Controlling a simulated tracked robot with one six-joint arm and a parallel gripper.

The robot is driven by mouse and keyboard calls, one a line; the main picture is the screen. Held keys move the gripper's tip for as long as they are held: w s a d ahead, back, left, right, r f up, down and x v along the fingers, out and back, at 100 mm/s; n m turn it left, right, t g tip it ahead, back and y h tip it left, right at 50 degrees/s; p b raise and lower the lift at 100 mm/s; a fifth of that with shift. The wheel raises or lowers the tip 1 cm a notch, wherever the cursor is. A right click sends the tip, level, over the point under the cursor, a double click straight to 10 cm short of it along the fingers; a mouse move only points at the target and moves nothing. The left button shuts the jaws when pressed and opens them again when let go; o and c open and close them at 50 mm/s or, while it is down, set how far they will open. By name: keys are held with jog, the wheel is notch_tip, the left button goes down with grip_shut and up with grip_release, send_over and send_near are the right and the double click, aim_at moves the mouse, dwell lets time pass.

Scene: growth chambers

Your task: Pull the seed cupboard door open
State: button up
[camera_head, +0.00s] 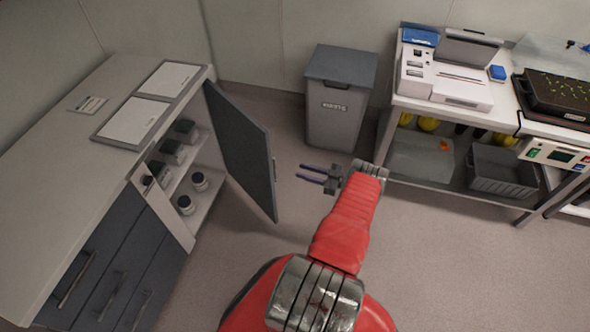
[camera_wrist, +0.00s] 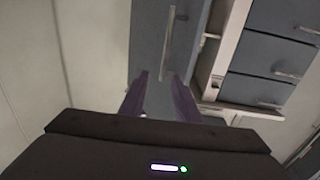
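The seed cupboard door (camera_head: 240,148) is a dark grey-blue panel standing wide open, swung out from the cupboard (camera_head: 165,225) at the left. Its thin metal handle (camera_head: 275,170) is near the free edge, on the face towards my gripper. My gripper (camera_head: 302,173) is just right of the door, with its two purple fingers apart and nothing between them. There is a small gap between fingertips and handle. In the wrist view the door (camera_wrist: 147,40) and handle (camera_wrist: 168,40) lie beyond the open fingers (camera_wrist: 157,80).
Shelves in the cupboard hold dark boxes and lidded jars (camera_head: 185,204). Dark drawers (camera_head: 115,270) are at the lower left. A grey waste bin (camera_head: 335,120) stands behind my gripper. A bench (camera_head: 400,110) with equipment is at the right. Floor between door and bench is clear.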

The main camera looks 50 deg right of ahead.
jog(key=shift+v, duration=0.8)
jog(key=shift+c, duration=0.3)
